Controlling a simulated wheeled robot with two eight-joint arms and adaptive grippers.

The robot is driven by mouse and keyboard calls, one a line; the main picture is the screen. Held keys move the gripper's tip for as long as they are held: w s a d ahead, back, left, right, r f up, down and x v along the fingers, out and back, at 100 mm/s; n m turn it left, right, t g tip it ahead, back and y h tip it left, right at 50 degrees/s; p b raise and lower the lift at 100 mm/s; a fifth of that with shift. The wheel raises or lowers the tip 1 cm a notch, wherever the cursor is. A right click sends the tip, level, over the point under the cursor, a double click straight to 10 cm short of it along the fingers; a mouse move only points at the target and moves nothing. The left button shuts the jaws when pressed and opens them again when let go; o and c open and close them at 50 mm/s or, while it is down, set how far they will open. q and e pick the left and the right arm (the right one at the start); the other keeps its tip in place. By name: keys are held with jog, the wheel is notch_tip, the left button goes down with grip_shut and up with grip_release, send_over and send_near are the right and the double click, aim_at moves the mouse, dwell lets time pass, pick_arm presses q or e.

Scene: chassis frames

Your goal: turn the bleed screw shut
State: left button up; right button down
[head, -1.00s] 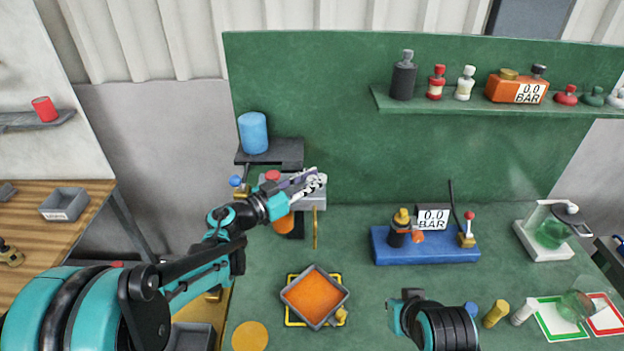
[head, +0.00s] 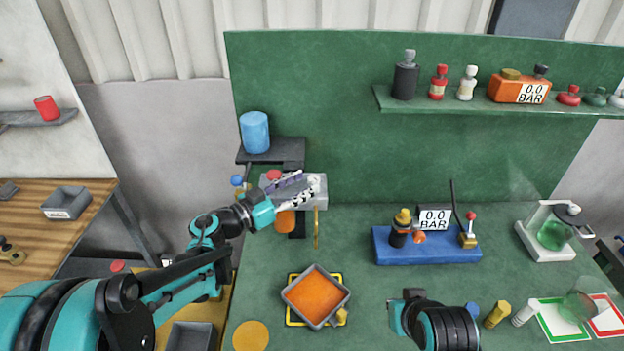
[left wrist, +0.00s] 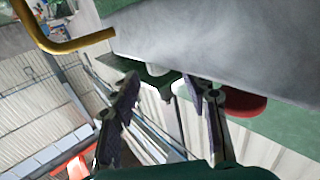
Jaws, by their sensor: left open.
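A grey block (head: 318,200) sits against the green board at the back left of the bench, with a red knob (head: 274,175) on its top left. A small pale round piece (head: 313,182) is at its top right; I cannot tell for sure that it is the bleed screw. My left gripper (head: 299,190) is open in front of the block, its tips close to this piece. In the left wrist view the open fingers (left wrist: 166,90) have a small pale tip (left wrist: 164,80) beyond the gap, with nothing clamped. My right arm is at the bottom; its fingers are not clear.
A brass pipe (head: 317,230) hangs below the block. An orange-filled tray (head: 343,296) stands in front. A blue gauge base (head: 390,254) is to the right. A blue cylinder (head: 255,132) stands on a shelf behind left. Bench between tray and blue base is clear.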

pick_arm(q)
jog(key=v, duration=0.8)
jog(key=shift+w+r, duration=0.1)
